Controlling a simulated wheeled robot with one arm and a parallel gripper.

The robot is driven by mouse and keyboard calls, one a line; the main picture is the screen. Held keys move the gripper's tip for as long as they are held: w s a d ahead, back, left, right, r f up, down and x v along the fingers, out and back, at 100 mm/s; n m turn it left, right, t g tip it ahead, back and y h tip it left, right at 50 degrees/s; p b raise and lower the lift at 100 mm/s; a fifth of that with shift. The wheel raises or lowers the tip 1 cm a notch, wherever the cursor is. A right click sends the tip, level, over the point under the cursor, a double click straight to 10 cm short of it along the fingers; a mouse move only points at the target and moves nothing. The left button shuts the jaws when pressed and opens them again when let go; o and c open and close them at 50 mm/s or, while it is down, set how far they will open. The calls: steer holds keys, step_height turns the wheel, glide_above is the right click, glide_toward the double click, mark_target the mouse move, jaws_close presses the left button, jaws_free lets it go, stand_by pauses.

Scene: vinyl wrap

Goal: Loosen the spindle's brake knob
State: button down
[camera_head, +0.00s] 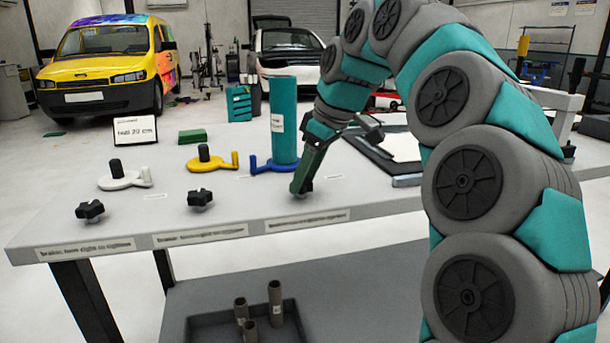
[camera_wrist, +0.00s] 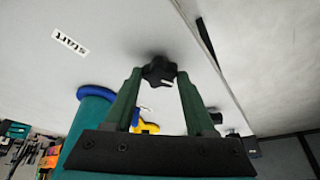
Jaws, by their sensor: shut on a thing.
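My gripper (camera_head: 301,186) reaches down to the table's front edge and is shut on a black lobed brake knob (camera_wrist: 159,70), which sits between its fingertips in the wrist view. In the head view the fingers mostly hide this knob. Just behind it stands the blue spindle (camera_head: 262,168), carrying an upright teal vinyl roll (camera_head: 284,115). The yellow spindle (camera_head: 222,163) and the white spindle (camera_head: 118,182) stand to the left, both empty. Each has a black knob in front: the middle knob (camera_head: 200,198) and the left knob (camera_head: 90,211).
The grey table (camera_head: 165,222) has label strips along its front edge. A sign (camera_head: 135,129) and a green block (camera_head: 193,136) stand at the back. A framed sheet (camera_head: 385,155) lies to the right. A lower tray (camera_head: 205,325) holds cardboard tubes.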

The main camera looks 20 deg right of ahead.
steer(key=shift+n, duration=0.6)
steer(key=shift+c, duration=1.2)
jaws_free()
